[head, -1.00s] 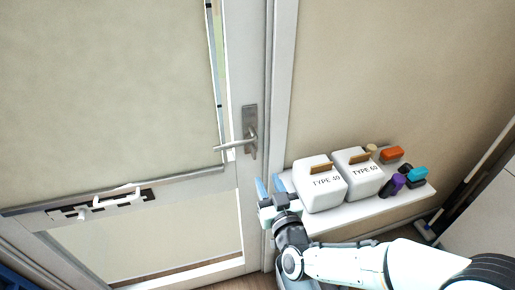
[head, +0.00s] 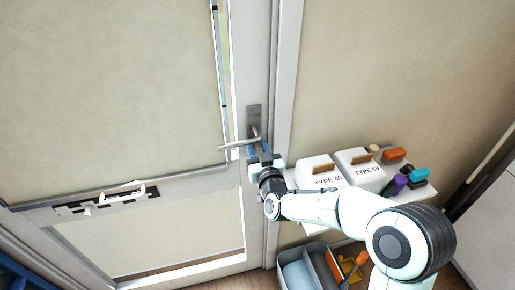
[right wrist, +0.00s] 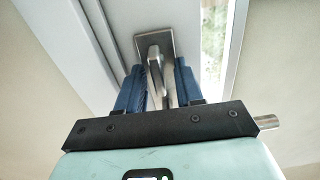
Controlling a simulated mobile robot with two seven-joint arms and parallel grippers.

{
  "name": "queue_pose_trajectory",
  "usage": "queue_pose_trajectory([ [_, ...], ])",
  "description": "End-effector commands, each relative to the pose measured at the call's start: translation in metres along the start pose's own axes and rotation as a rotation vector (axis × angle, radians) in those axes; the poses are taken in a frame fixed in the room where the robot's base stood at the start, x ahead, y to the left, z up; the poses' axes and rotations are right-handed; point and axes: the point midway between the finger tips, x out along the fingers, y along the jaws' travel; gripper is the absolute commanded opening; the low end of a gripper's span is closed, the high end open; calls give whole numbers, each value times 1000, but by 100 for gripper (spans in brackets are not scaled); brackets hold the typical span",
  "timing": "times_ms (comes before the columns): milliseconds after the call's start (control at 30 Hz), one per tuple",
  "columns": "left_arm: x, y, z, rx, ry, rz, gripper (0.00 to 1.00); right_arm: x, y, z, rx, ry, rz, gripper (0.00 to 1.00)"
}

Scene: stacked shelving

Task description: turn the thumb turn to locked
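The door's metal lock plate (head: 254,118) carries a lever handle (head: 236,144) pointing left. The right gripper is up against the plate, at and just below the lever. In the right wrist view the plate (right wrist: 154,20) is straight ahead. My two blue fingers (right wrist: 160,88) stand apart there, on either side of metal hardware, with gaps showing. The lever's end (right wrist: 268,122) sticks out at the right. My left gripper is not in view.
A white shelf (head: 418,196) right of the door holds two white TYPE canisters (head: 318,172) and several small coloured items, including an orange one (head: 393,154). A grey bin (head: 318,270) stands on the floor below.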

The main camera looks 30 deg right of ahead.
Motion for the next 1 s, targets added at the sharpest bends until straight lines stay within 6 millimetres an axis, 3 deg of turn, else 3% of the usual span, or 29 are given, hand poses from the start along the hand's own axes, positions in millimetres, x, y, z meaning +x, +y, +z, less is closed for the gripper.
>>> queue_pose_trajectory([
  [233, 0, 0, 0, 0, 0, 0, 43, 0, 0, 0, 0, -1, 0, 33],
  [333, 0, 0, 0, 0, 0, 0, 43, 0, 0, 0, 0, -1, 0, 0],
  [733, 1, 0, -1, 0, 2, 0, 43, 0, -1, 0, -35, -1, -1, 0],
  [1000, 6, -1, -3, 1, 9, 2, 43, 0, -3, 2, -193, -1, -1, 0],
])
